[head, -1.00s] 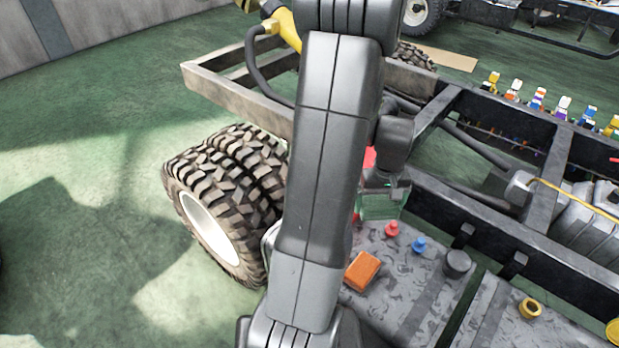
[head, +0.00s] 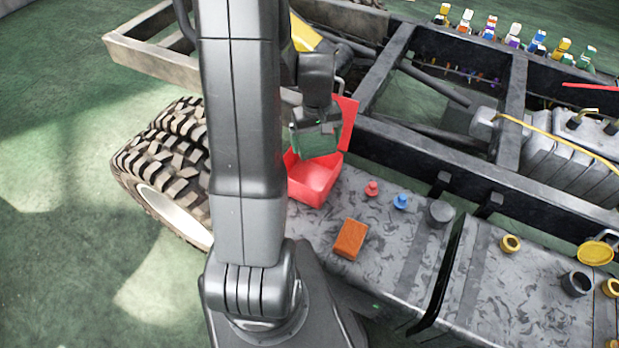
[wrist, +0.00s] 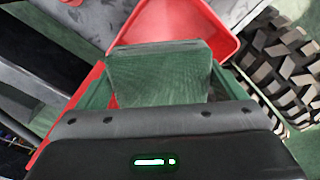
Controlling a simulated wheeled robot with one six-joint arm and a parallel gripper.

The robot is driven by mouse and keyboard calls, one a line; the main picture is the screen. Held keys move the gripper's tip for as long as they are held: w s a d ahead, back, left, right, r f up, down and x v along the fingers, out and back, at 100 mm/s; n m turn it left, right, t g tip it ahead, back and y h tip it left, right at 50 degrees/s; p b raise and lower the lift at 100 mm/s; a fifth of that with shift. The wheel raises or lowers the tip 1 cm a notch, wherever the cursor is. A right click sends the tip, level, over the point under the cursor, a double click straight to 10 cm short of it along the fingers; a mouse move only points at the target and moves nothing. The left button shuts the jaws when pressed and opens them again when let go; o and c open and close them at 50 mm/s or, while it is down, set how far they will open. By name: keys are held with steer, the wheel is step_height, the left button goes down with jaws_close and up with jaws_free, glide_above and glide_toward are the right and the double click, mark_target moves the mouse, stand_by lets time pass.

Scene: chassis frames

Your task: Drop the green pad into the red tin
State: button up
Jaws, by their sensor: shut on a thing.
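The green pad (head: 317,144) hangs below my gripper (head: 318,128) in the head view. My gripper is shut on it. The wrist view shows the pad (wrist: 160,75) between the fingers, its flat face towards the camera. The red tin (head: 316,184) stands open on the grey patterned surface, its lid raised at the back (head: 349,122). The pad is above the tin's back part and hides some of it. In the wrist view, the tin's bowl (wrist: 190,20) shows beyond the pad. My arm covers part of the left of the head view.
An orange block (head: 350,239), a red knob (head: 372,188), a blue knob (head: 401,202) and a dark cap (head: 440,213) are on the grey surface (head: 395,240) right of the tin. Large tyres (head: 165,150) are at left. A dark frame rail (head: 480,175) runs behind.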

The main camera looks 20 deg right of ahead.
steer(key=shift+f, duration=0.65)
steer(key=o, duration=0.7)
steer(key=shift+r, duration=0.1)
steer(key=shift+o, duration=0.2)
step_height(320, 180, up, 14)
steer(key=shift+p, duration=0.3)
steer(key=shift+f, duration=0.2)
step_height(320, 180, down, 14)
steer(key=shift+f+b, duration=0.1)
steer(key=shift+b, duration=0.4)
step_height(320, 180, up, 3)
steer(key=shift+p, duration=1)
steer(key=shift+r+p, duration=0.4)
steer(key=shift+r, duration=0.25)
